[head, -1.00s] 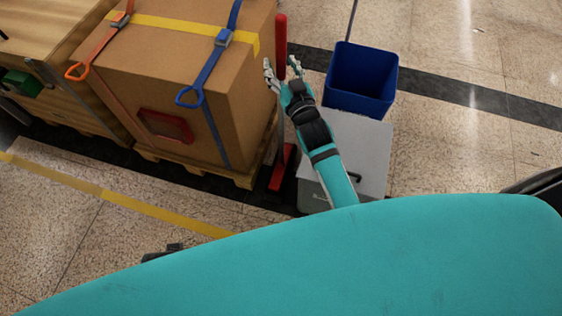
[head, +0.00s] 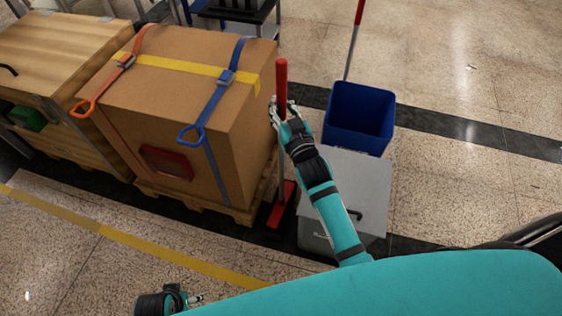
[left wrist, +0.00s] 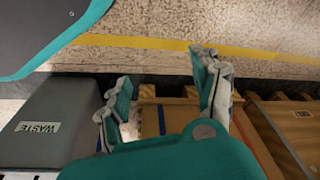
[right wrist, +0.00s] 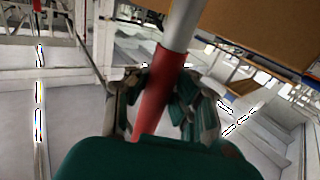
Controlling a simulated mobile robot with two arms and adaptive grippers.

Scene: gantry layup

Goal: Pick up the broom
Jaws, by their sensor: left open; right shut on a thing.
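The broom (head: 281,75) stands upright between the strapped cardboard box and the grey bin. It has a red grip on top, a grey pole and a red head (head: 281,204) at the floor. My right gripper (head: 284,110) is shut around the lower part of the red grip. In the right wrist view the fingers (right wrist: 160,100) close on both sides of the red grip (right wrist: 158,95), with the grey pole beyond. My left gripper (head: 193,299) is low at the bottom of the head view. In the left wrist view it (left wrist: 165,90) is open and empty.
The cardboard box (head: 195,100) on a pallet is left of the broom, with a wooden crate (head: 60,50) farther left. The grey waste bin (head: 345,185) and blue bin (head: 360,115) are on the right. Another red-topped pole (head: 355,35) rises behind the blue bin. Floor is open farther right.

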